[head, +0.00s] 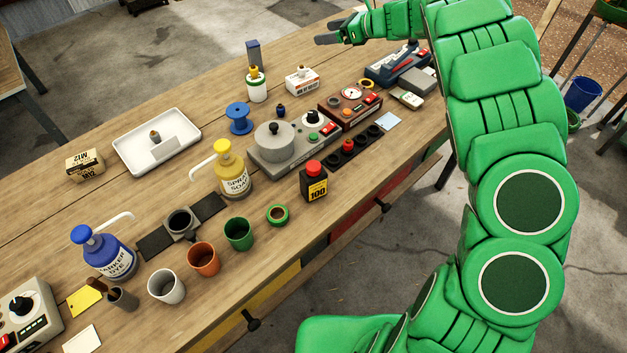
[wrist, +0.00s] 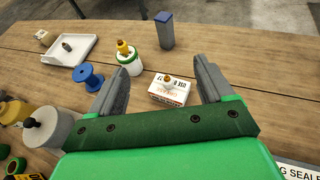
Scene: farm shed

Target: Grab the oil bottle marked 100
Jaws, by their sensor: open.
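The oil bottle marked 100 (head: 314,183) is a small dark bottle with a red cap and a yellow label. It stands upright near the front edge of the workbench in the head view, beside the green ring-shaped cup. My gripper (head: 337,32) is open and empty above the far right part of the bench, well away from the bottle. In the wrist view, the open fingers (wrist: 158,88) are on either side of a small white and red box (wrist: 170,90), which lies beyond and below them.
Left of the bottle stand a green cup (head: 239,233) and a yellow spray soap bottle (head: 233,170). Behind it is a grey device with a pot (head: 275,143); to its right is a black strip (head: 354,150) with round sockets. The bench front edge is close by.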

